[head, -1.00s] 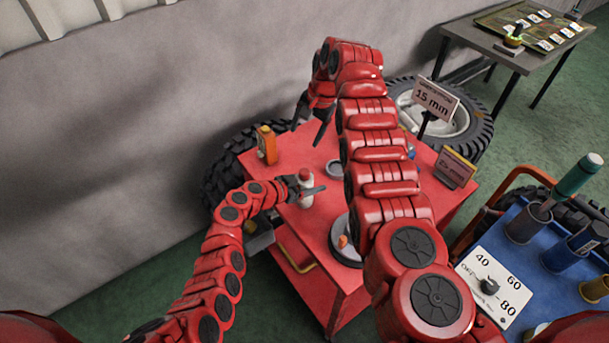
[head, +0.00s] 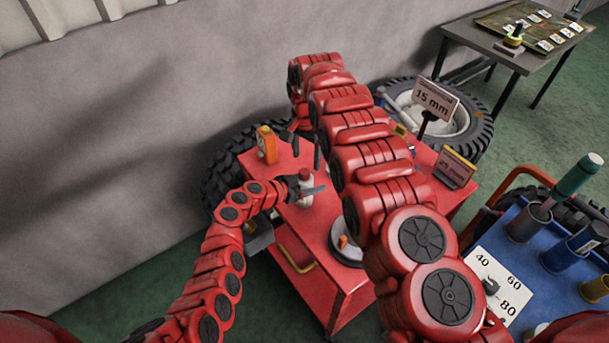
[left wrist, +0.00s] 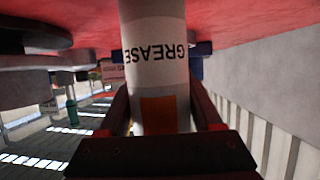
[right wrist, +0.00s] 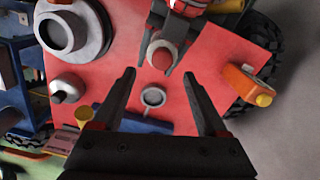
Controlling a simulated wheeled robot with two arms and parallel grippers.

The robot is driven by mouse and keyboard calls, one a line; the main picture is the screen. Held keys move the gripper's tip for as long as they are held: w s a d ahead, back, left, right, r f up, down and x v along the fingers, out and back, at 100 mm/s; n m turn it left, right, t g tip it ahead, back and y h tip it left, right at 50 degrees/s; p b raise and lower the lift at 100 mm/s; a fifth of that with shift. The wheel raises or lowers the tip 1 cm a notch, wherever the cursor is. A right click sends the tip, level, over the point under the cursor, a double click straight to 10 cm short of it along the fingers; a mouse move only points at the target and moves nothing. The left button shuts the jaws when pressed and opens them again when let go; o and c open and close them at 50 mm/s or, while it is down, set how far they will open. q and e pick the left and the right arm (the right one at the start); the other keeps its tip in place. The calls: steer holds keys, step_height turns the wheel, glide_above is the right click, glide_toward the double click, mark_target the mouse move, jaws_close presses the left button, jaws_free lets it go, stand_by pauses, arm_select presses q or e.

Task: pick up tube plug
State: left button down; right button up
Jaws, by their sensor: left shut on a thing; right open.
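A white grease tube (head: 305,196) with a red cap (right wrist: 162,57) stands upright on the red cart top. My left gripper (head: 307,190) is shut around its body; the left wrist view shows the label "GREASE" on the tube (left wrist: 155,55) between the fingers. The red cap is the only plug-like part I can make out; I cannot tell whether it comes apart from the tube. My right gripper (right wrist: 160,95) is open and empty above the cart, pointing down, with the capped tube beyond its fingertips. In the head view the right gripper (head: 305,145) is partly hidden by its own arm.
A small grey ring-shaped dish (right wrist: 153,98) lies between my right fingers. A large round grey part (right wrist: 72,30), a yellow funnel-like piece (right wrist: 82,116) and a "15 mm" sign (head: 436,101) are also around.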

mark_target(305, 171)
steer(key=f, duration=0.4)
steer(key=shift+a, duration=0.25)
steer(key=shift+s+f, duration=0.15)
steer(key=shift+f, duration=0.3)
jaws_close()
